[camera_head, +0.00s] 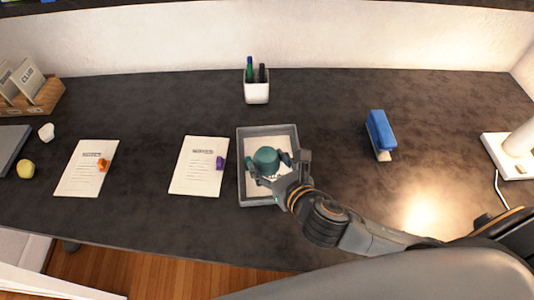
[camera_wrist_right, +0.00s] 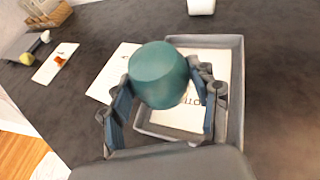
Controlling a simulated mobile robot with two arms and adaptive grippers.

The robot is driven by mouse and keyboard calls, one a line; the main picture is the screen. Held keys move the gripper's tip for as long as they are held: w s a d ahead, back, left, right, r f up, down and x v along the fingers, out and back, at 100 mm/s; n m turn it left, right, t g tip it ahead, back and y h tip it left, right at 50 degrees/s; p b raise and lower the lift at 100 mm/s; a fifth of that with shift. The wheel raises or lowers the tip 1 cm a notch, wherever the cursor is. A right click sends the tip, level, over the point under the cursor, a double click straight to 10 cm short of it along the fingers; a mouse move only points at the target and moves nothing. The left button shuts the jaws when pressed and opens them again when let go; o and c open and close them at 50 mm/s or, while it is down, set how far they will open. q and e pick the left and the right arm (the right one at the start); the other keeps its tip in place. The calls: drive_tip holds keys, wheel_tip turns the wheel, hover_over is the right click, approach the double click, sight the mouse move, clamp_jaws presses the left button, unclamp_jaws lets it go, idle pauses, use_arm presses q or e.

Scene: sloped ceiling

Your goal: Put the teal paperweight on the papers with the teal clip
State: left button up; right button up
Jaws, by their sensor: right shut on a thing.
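My right gripper (camera_head: 280,168) is shut on the teal paperweight (camera_head: 266,160), a rounded block with a flat top. In the wrist view the paperweight (camera_wrist_right: 159,75) sits between the two fingers. It is over the grey tray (camera_head: 267,130), which holds white papers (camera_head: 284,141); I cannot tell if it touches them. The paperweight and gripper cover part of these papers, and no teal clip shows. My left gripper is not in view.
A white pen cup (camera_head: 257,93) stands behind the tray. A blue stapler (camera_head: 381,131) is to the right, and a white lamp base (camera_head: 510,157) is at the far right. A yellow ball (camera_head: 26,169) lies at the left. The desk between tray and stapler is clear.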

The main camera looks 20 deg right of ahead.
drive_tip(key=w+d+f, duration=0.1)
drive_tip(key=w+f, duration=0.1)
drive_tip(key=w, duration=0.1)
drive_tip(key=w+d+f, duration=0.1)
drive_tip(key=w+f, duration=0.1)
drive_tip(key=w, duration=0.1)
drive_tip(key=w+d+f, duration=0.1)
drive_tip(key=w+f, duration=0.2)
drive_tip(key=shift+w+d+f, duration=0.1)
drive_tip(key=shift+w+d, duration=0.15)
drive_tip(key=shift+d, duration=0.1)
drive_tip(key=shift+w+d+f, duration=0.15)
drive_tip(key=shift+w+f, duration=0.2)
drive_tip(key=shift+f, duration=0.15)
wheel_tip(320, 180, down, 3)
drive_tip(key=shift+w+f, duration=0.1)
drive_tip(key=shift+w, duration=0.05)
drive_tip(key=shift+f, duration=0.3)
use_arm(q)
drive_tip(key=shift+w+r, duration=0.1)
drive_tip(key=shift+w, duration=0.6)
use_arm(e)
drive_tip(key=o, duration=1.5)
